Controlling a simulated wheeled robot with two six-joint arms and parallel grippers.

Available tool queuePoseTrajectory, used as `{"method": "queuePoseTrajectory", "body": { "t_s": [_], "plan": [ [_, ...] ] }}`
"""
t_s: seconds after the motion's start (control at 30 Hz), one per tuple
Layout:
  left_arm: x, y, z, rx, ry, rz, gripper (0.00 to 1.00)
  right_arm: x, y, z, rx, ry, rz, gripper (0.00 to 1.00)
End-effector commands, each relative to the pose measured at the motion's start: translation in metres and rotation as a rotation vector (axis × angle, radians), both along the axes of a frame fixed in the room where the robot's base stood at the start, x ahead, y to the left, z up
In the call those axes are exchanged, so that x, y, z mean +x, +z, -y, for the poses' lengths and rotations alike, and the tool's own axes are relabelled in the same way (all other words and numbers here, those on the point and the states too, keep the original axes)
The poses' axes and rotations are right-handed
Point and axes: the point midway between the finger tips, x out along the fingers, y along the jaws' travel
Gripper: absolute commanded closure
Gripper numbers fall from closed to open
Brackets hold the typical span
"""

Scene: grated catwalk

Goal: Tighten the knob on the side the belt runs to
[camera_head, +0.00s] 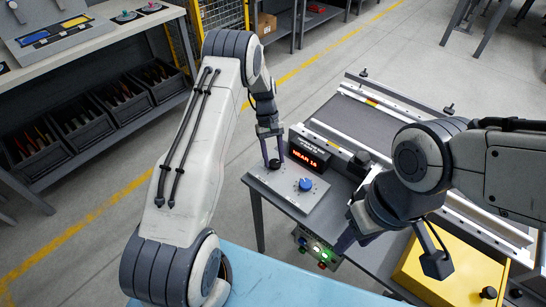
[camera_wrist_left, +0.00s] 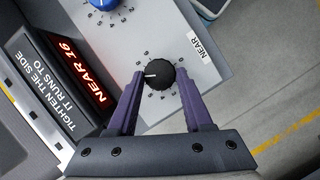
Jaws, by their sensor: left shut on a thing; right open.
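A grey control plate (camera_head: 300,200) carries a black knob (camera_wrist_left: 160,75) beside a "NEAR" label and a blue knob (camera_head: 305,184); the blue knob also shows at the top of the left wrist view (camera_wrist_left: 103,3). My left gripper (camera_head: 273,158) points down at the plate, shut on the black knob, with a finger on each side. The knob's white pointer line faces left in the left wrist view. A display (camera_head: 305,156) reads "NEAR 16", and its housing reads "TIGHTEN THE SIDE IT RUNS TO". My right gripper (camera_head: 392,248) is open and empty near the yellow box.
The conveyor's dark belt (camera_head: 375,122) lies between pale rails behind the plate. A yellow box (camera_head: 425,275) stands at the front right. A small box with lit buttons (camera_head: 316,247) hangs below the plate. A workbench with dark bins (camera_head: 80,120) stands at left.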

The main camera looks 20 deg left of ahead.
Motion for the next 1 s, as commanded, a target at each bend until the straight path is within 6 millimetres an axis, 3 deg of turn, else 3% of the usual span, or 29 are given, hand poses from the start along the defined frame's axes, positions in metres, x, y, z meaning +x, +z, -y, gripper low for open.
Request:
{"method": "queuePoseTrajectory", "body": {
  "t_s": [0.4, 0.43, 0.5, 0.83, 1.0],
  "plan": [
    [0.004, 0.002, -0.001, 0.002, -0.005, 0.013, 1.00, 0.000, 0.000, 0.000, 0.000, 0.000, 0.000, 0.55],
    [0.004, 0.002, -0.001, 0.002, -0.005, 0.013, 0.46, 0.000, 0.000, 0.000, 0.000, 0.000, 0.000, 0.55],
    [0.004, 0.002, -0.001, 0.002, -0.005, 0.011, 0.20, 0.000, 0.000, 0.000, 0.000, 0.000, 0.000, 0.55],
    [0.002, 0.002, 0.000, 0.001, -0.006, 0.005, 0.20, 0.000, 0.000, 0.000, 0.000, 0.000, 0.000, 0.55],
    [0.008, 0.017, -0.005, 0.002, -0.006, 0.009, 0.20, 0.000, -0.004, 0.000, 0.000, 0.000, 0.000, 0.55]
  ]
}}
